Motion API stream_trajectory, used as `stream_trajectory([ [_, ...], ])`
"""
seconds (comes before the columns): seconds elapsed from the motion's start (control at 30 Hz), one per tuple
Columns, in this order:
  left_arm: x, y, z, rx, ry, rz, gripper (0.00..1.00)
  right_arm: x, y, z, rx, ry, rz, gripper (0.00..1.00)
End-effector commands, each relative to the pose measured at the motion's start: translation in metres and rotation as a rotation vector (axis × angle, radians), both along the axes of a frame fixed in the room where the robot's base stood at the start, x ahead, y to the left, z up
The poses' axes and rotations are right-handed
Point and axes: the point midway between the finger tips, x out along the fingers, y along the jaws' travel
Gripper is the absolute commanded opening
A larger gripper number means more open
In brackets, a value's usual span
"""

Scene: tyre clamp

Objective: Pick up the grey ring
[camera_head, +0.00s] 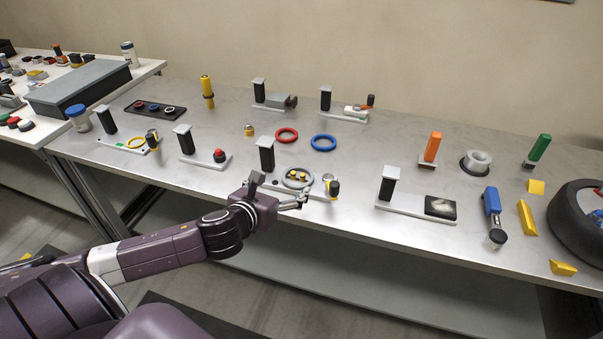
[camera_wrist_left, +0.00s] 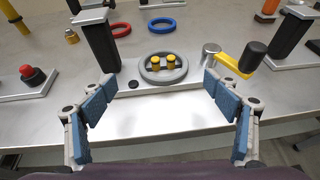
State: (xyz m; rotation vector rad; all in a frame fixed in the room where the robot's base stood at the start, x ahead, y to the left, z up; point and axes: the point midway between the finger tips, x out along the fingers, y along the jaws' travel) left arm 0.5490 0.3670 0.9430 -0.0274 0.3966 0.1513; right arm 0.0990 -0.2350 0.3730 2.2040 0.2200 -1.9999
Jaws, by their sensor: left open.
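The grey ring (camera_head: 284,180) lies flat on a white fixture plate near the front edge of the table. In the left wrist view the ring (camera_wrist_left: 147,71) sits around two yellow pegs (camera_wrist_left: 165,64), which stand inside it. My left gripper (camera_head: 280,190) is at the front edge of this fixture, close to the ring on its near side. In the left wrist view my left gripper (camera_wrist_left: 160,97) is open, with its blue-padded fingers spread wide and nothing between them. The ring lies just beyond the fingertips. My right gripper is out of view.
A black post (camera_wrist_left: 98,42) rises left of the ring. A silver cylinder (camera_wrist_left: 210,54) and a black-and-yellow handle (camera_wrist_left: 252,55) stand to its right. A red ring (camera_head: 287,135) and a blue ring (camera_head: 323,143) lie behind. Other fixtures flank this one.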

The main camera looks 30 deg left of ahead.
Motion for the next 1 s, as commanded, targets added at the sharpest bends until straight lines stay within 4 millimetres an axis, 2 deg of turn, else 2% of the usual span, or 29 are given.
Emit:
stream_trajectory([
  [0.17, 0.015, 0.002, -0.006, -0.003, -0.001, 0.002, 0.81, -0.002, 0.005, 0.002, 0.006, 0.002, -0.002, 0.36],
  [0.4, 0.035, 0.002, -0.013, -0.007, -0.001, 0.004, 0.81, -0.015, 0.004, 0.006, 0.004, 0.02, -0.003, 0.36],
  [0.63, 0.061, 0.003, -0.024, -0.004, -0.001, 0.003, 0.81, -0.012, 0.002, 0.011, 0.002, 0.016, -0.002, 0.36],
  [1.0, 0.068, 0.004, -0.028, -0.003, 0.001, 0.0, 0.81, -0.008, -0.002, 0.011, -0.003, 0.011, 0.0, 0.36],
])
